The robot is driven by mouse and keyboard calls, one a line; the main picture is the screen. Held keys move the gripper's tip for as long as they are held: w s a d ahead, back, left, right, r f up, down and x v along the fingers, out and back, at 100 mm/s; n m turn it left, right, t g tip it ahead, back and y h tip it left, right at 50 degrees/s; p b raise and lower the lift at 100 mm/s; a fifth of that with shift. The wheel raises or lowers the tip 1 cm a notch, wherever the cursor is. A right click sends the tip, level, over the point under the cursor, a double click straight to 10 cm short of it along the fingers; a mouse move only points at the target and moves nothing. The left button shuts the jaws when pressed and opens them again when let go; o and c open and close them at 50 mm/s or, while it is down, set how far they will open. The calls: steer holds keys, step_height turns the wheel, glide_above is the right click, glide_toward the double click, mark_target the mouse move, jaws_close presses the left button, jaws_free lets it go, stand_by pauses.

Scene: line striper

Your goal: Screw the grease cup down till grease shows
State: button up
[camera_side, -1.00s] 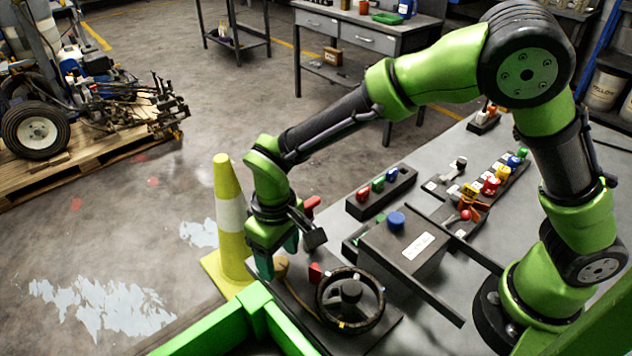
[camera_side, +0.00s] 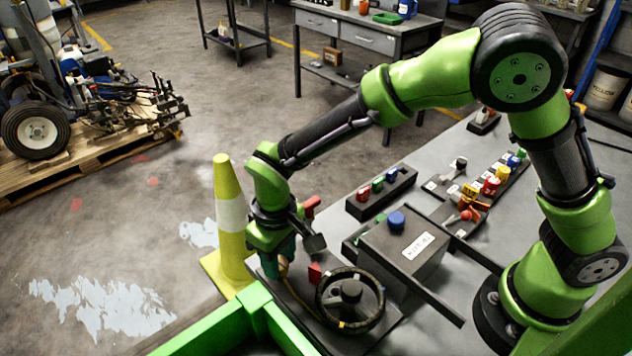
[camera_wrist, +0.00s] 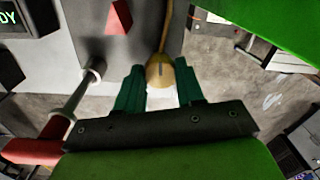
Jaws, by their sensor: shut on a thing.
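The grease cup is a rounded tan-brass piece (camera_wrist: 159,73) with a dark slot-like mark, between my green fingertips in the wrist view. In the side view it shows as a small tan shape (camera_side: 284,266) at the near left end of the dark plate. My gripper (camera_wrist: 160,80) is shut on it, one finger on each side; it points down there in the side view (camera_side: 279,258). A tan hose or cord runs from the cup along the plate. I see no clear grease; a pale patch behind the cup may be floor paint.
A black handwheel (camera_side: 350,300) and a red wedge (camera_side: 315,272) stand close by on the plate. A grey box with a blue button (camera_side: 397,219) and a lit display is behind. A yellow cone (camera_side: 230,225) and green frame (camera_side: 235,325) flank the gripper.

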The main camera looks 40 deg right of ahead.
mark_target(281, 261)
steer(key=shift+m, duration=2.9)
steer(key=o, duration=1)
steer(key=shift+o, duration=0.2)
step_height(281, 261, up, 17)
steer(key=shift+d, duration=0.25)
